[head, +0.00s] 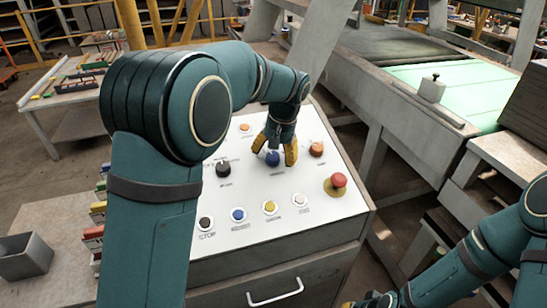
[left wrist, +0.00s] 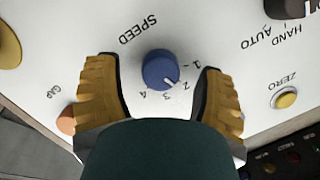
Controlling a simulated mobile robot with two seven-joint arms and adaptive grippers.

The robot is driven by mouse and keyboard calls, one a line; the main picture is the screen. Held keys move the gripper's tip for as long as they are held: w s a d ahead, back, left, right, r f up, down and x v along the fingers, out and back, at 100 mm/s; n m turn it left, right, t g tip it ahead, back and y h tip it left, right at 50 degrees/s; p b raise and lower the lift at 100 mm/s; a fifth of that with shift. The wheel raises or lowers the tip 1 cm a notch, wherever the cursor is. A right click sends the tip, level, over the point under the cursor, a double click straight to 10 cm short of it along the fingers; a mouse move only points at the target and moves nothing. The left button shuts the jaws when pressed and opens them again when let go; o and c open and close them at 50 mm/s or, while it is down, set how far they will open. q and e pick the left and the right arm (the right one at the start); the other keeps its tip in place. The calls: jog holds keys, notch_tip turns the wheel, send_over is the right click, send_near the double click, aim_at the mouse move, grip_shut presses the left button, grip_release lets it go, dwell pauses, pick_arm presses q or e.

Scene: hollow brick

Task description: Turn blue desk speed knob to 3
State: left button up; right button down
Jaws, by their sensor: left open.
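The blue speed knob (head: 272,159) is on the white sloping panel of the desk. In the left wrist view the blue knob (left wrist: 160,70) sits below the upside-down word SPEED, with marks 1 to 4 around its lower and right side. Its white pointer seems to face about the 2; the exact setting is hard to tell. My left gripper (head: 275,150) is open over it, one yellow finger on each side. In the left wrist view both fingers of the left gripper (left wrist: 160,85) show gaps to the knob. My right gripper (head: 372,301) is only partly in view at the bottom edge.
A red emergency button (head: 338,181) is at the right, and a row of push buttons (head: 270,207) runs along the front. A conveyor (head: 450,85) stands behind.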

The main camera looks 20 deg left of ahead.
pick_arm(q)
jog(key=shift+a+f, duration=0.1)
jog(key=shift+f, duration=0.35)
grip_shut()
jog(key=shift+r+m+p, duration=0.1)
jog(key=shift+m+p, duration=0.5)
jog(key=shift+m, duration=0.1)
jog(key=shift+m+y+p, duration=0.4)
jog(key=shift+m+p, duration=0.3)
jog(key=shift+m, duration=0.4)
jog(key=shift+m+t+y+p, duration=0.35)
jog(key=shift+m+p, duration=0.45)
jog(key=shift+m, duration=1.1)
